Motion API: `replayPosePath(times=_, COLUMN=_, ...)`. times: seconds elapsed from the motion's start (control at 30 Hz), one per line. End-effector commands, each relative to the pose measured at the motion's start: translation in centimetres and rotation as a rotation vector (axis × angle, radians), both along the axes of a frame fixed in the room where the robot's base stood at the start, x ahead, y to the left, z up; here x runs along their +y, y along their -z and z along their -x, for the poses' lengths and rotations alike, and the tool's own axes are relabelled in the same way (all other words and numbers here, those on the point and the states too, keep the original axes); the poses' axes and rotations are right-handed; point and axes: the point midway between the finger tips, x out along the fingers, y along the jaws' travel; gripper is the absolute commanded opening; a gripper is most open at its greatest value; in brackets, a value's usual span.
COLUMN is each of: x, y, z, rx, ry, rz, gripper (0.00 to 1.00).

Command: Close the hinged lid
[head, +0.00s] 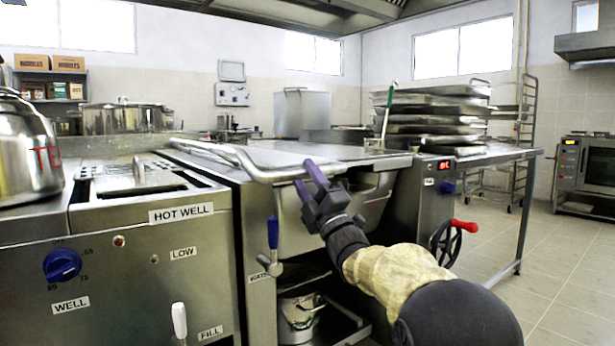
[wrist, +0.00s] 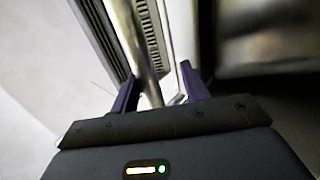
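The hinged lid (head: 320,153) is a broad steel plate lying about level over the pan unit in the middle of the head view. I cannot tell whether its edge rests fully on the rim. A steel handle bar (head: 350,163) runs along its front edge and left side. My gripper (head: 309,181) is at the front of this bar, its purple fingers apart and pointing up at it. In the wrist view, the open fingers (wrist: 158,76) are on either side of a steel bar (wrist: 140,45). Contact with the bar is not clear.
Left stands the hot well counter (head: 150,240) with a blue knob and a large pot (head: 25,150). A red-handled wheel (head: 447,242) and stacked trays (head: 435,115) on a table are to the right. Open floor (head: 570,270) lies at far right.

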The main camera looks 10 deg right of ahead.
Motion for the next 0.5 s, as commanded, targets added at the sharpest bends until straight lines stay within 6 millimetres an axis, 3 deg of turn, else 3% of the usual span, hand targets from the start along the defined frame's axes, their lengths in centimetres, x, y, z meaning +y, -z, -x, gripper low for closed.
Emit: replayPosePath(times=0.5, x=-0.45, y=0.5, z=0.81, rx=0.0, ry=0.0, rz=-0.002, gripper=0.42)
